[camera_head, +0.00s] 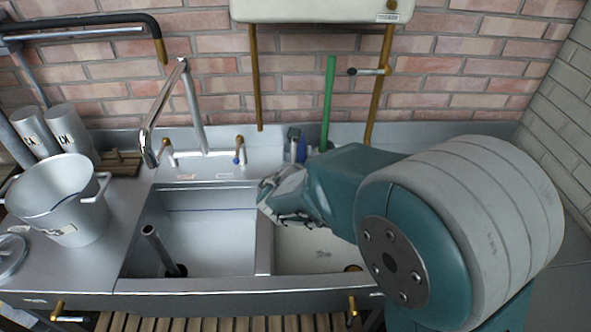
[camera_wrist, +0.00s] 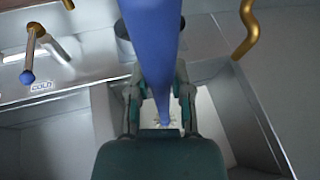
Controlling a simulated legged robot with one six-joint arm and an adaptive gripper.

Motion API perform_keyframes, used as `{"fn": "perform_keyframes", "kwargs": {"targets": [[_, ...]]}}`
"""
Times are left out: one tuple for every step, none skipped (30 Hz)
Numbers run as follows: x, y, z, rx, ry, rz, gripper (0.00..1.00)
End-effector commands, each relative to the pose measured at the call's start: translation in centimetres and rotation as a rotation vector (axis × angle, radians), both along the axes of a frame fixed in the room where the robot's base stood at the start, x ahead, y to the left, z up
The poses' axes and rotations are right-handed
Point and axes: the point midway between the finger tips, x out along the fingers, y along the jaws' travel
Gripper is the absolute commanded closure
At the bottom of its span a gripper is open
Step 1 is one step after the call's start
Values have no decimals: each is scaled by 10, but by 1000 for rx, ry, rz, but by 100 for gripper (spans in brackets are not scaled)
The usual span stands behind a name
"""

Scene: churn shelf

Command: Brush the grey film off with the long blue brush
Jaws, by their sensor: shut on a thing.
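My gripper (camera_head: 272,200) hangs over the right basin near the divider. In the wrist view its two fingers (camera_wrist: 161,112) are shut on the long blue brush (camera_wrist: 152,40). The right basin (camera_head: 310,258) has a pale floor with small marks. I cannot make out the edges of a grey film.
The left basin (camera_head: 215,235) holds an upright dark pipe (camera_head: 158,245). A tall faucet (camera_head: 195,110) and two taps stand behind. A green pole (camera_head: 328,100) stands at the back wall. A large pot (camera_head: 62,195) is on the left counter. My arm covers the right side.

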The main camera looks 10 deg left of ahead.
Motion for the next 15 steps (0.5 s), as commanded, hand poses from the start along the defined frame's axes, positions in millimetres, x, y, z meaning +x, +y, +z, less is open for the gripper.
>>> {"fn": "perform_keyframes", "kwargs": {"targets": [[0, 0, 7, 4, -4, -1, 100], [0, 0, 10, 4, -4, -1, 100], [0, 0, 14, 3, -4, -1, 100], [0, 0, 17, 4, -4, -1, 100], [0, 0, 20, 3, -3, -1, 100], [0, 0, 24, 3, -3, -1, 100], [0, 0, 27, 3, -3, -1, 100], [0, 0, 30, 2, -3, 0, 100], [0, 0, 35, 4, -3, -1, 100], [0, 0, 38, 3, -4, -1, 100], [0, 0, 41, 3, -4, 0, 100], [0, 0, 45, 4, -3, -1, 100], [0, 0, 48, 3, -3, -1, 100], [0, 0, 51, 3, -4, -1, 100], [0, 0, 55, 3, -3, -1, 100]]}}
